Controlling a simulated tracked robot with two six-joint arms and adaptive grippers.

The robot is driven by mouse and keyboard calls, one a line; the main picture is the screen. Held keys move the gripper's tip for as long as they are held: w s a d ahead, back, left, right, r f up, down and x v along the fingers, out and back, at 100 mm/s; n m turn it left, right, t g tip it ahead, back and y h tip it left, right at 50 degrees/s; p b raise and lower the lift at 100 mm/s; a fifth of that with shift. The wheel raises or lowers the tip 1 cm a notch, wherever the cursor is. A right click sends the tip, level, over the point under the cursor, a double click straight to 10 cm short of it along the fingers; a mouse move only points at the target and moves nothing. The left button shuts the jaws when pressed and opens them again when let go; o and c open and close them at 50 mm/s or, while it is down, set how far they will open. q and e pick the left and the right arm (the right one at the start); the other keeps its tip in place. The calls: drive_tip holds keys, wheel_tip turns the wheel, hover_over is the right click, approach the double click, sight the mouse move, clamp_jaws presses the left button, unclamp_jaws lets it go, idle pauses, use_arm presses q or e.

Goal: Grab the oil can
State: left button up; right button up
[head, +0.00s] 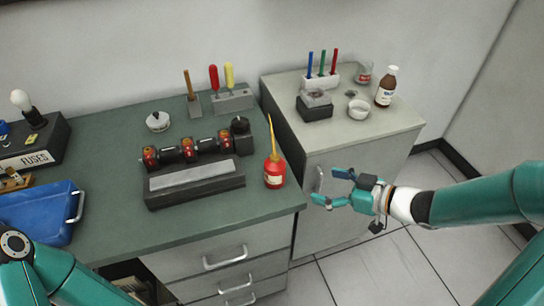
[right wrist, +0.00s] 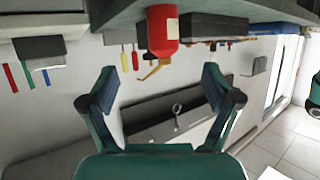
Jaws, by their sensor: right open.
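The oil can (head: 274,174) is red with a white label and a long yellow spout pointing up. It stands upright on the green workbench top (head: 225,205), near its right edge. My right gripper (head: 329,187) is open and empty, to the right of the can and apart from it, in front of the grey cabinet. In the right wrist view the scene is upside down. There the oil can (right wrist: 162,35) shows beyond the open fingers (right wrist: 158,85), near the middle. Only part of my left arm shows at the lower left; its gripper is out of frame.
A dark block with a roller row (head: 195,180) lies left of the can. Behind are a screwdriver holder (head: 233,100) and a white round tin (head: 158,121). A blue tray (head: 40,215) is at left. The grey cabinet (head: 405,122) holds a brown bottle (head: 385,88) and small cups.

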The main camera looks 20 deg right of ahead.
sight(284, 173)
drive_tip(key=x, duration=0.7)
drive_tip(key=r+x, duration=0.1)
drive_tip(key=x, duration=0.3)
drive_tip(key=shift+w+a+f+b, duration=0.1)
drive_tip(key=shift+w+a+b, duration=0.05)
drive_tip(key=shift+a+b, duration=0.2)
drive_tip(key=p+x, duration=0.1)
drive_tip(key=x, duration=0.4)
drive_tip(key=shift+a, duration=0.1)
drive_tip(key=c, duration=1.4)
drive_tip(key=shift+c, duration=0.2)
